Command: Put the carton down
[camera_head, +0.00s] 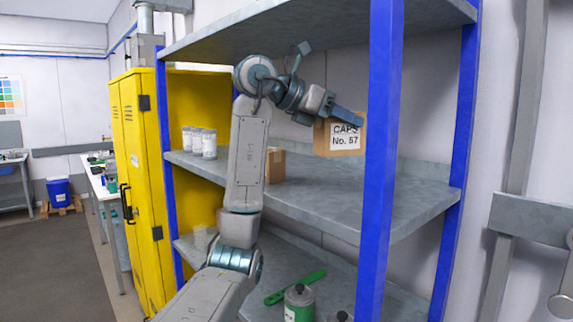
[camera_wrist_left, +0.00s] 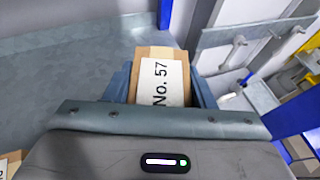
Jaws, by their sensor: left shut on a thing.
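The carton (camera_head: 338,150) is a small brown box with a white label reading "CAPS No. 57". My left gripper (camera_head: 342,116) is shut on it and holds it above the middle shelf (camera_head: 330,196) of the blue-posted rack. In the left wrist view the carton (camera_wrist_left: 158,84) sits between the two fingers of the left gripper (camera_wrist_left: 160,92), its label facing the camera. Whether its underside touches anything is hard to tell, but it appears raised. My right gripper is not in view.
A second brown carton (camera_head: 275,165) stands on the middle shelf behind my arm, left of the held one. Several white cans (camera_head: 208,144) stand further left. A blue post (camera_head: 380,150) rises close in front of the held carton. A green-labelled pot (camera_head: 299,303) is on the lower shelf.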

